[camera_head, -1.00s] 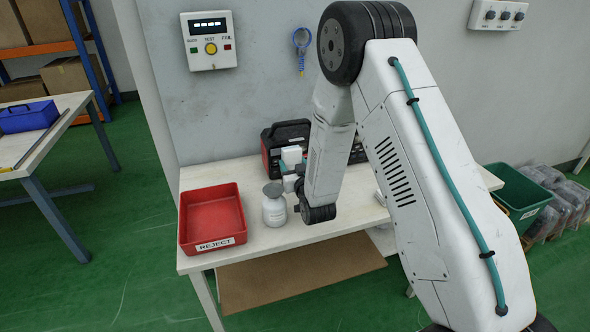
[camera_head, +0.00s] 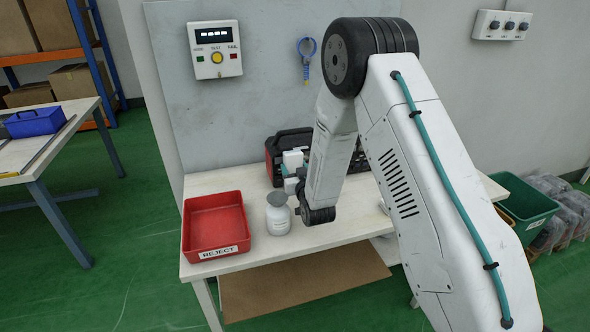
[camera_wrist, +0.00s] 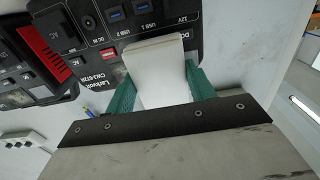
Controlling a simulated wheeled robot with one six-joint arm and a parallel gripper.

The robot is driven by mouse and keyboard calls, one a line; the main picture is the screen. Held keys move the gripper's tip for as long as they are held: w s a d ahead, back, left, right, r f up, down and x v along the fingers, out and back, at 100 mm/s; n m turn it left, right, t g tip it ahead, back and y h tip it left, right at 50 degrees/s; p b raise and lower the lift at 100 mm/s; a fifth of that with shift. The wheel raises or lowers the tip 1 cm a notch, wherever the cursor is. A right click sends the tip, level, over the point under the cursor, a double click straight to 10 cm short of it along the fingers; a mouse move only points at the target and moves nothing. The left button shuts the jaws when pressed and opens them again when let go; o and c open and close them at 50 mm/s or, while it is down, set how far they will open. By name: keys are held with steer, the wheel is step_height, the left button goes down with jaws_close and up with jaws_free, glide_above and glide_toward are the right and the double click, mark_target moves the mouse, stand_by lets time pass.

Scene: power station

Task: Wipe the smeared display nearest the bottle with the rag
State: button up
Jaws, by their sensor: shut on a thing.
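My gripper (camera_wrist: 160,92) has teal fingers and is shut on a white folded rag (camera_wrist: 155,62). In the wrist view the rag is in front of a dark power station (camera_wrist: 100,22) and covers part of its front; I cannot tell whether it touches. A second power station with a red grille (camera_wrist: 58,62) is to its left. In the head view the black and red power station (camera_head: 288,143) stands at the back of the table, partly behind my arm. A white bottle with a grey cap (camera_head: 279,217) stands upright near my gripper. No smeared display can be made out.
A red reject bin (camera_head: 216,226) is left of the bottle on the white table (camera_head: 330,238). A test panel (camera_head: 215,50) and a blue looped tool (camera_head: 306,52) hang on the wall behind. A green crate (camera_head: 525,208) stands right of the table.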

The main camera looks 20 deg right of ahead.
steer(key=shift+w, duration=1)
steer(key=shift+d, duration=0.1)
steer(key=shift+d, duration=3.6)
steer(key=shift+a, duration=3.75)
steer(key=s, duration=0.6)
